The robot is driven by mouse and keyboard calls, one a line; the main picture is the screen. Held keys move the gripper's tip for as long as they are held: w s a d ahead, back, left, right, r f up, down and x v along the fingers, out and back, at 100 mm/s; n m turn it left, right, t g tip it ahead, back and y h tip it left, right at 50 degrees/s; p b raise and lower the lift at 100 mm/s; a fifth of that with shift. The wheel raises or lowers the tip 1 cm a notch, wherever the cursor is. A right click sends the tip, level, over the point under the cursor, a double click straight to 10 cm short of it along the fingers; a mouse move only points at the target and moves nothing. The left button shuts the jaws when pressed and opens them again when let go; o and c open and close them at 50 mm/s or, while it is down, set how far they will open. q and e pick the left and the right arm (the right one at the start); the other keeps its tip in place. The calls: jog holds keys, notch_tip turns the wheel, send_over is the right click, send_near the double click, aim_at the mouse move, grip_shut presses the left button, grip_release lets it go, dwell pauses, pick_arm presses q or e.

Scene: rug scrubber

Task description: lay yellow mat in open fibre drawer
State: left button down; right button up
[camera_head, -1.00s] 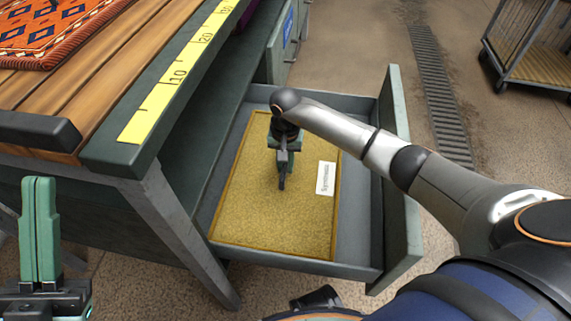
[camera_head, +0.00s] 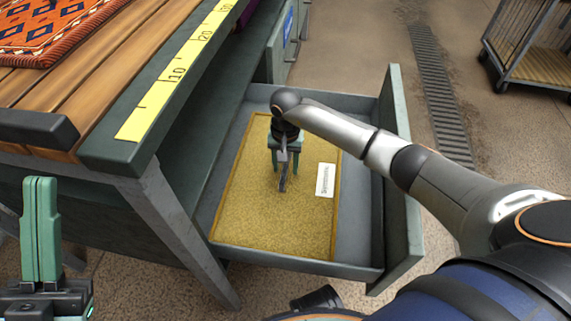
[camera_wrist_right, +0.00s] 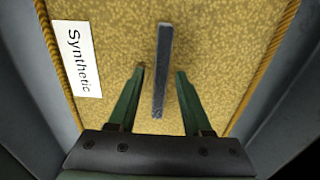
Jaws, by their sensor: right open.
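The yellow mat (camera_head: 255,215) lies flat in the open grey drawer (camera_head: 358,225), with a white label on its right side. The label reads "Synthetic" in the right wrist view (camera_wrist_right: 75,60). A dark grey bar (camera_wrist_right: 160,75) stands out over the mat between my right fingers; whether it is fixed to the mat I cannot tell. My right gripper (camera_head: 284,170) is open over the mat's upper middle, its fingers on either side of the bar and apart from it. My left gripper (camera_head: 40,190) is shut and empty at the lower left, outside the drawer.
A wooden-slatted bench (camera_head: 100,85) with a yellow ruler strip (camera_head: 170,85) stands left of the drawer, a patterned orange rug (camera_head: 50,30) on it. A bench leg (camera_head: 185,235) stands beside the drawer. A wire cart (camera_head: 535,50) and floor drain (camera_head: 435,90) are at the right.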

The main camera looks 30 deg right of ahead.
aim_at(286, 166)
notch_tip(286, 166, up, 13)
jog(key=p, duration=0.4)
jog(key=shift+f, duration=0.2)
